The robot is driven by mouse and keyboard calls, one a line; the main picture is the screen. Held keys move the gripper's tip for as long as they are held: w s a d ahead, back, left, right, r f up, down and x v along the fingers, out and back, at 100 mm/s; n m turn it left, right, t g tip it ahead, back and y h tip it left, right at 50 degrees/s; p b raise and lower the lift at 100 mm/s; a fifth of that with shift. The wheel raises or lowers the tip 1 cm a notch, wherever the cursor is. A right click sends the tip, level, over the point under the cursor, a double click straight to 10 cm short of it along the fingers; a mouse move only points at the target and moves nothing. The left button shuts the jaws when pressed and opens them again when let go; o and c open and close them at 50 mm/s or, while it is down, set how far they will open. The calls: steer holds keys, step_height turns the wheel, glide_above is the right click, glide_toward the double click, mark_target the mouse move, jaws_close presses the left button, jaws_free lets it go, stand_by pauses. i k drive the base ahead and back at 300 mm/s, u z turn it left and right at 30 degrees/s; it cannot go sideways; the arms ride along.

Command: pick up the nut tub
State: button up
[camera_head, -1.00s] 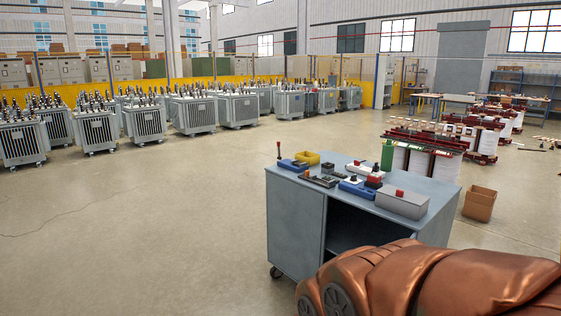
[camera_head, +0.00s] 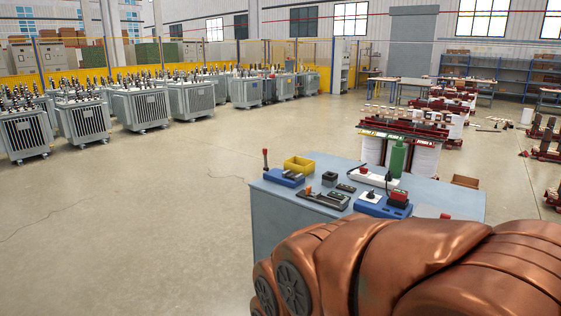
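A small yellow open tub (camera_head: 299,165), which I take to be the nut tub, stands upright at the back left of the blue-grey workbench top (camera_head: 450,190). It sits just behind a blue tool with a red-tipped upright lever (camera_head: 284,177). What is inside it is too small to tell. My gripper is not in view. A large copper-coloured arm part of mine fills the lower right and hides the front of the bench.
The bench also holds a green bottle (camera_head: 398,159), a blue device with a red part (camera_head: 385,203), a black tray of parts (camera_head: 324,198) and a small dark block (camera_head: 330,178). Open floor lies to the left.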

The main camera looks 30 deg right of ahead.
mark_target(299, 166)
steer(key=i, duration=1.6)
steer(key=z, duration=3)
steer(key=i, duration=1)
steer(key=u, duration=3.25)
steer(key=i, duration=0.5)
steer(key=z, duration=0.1)
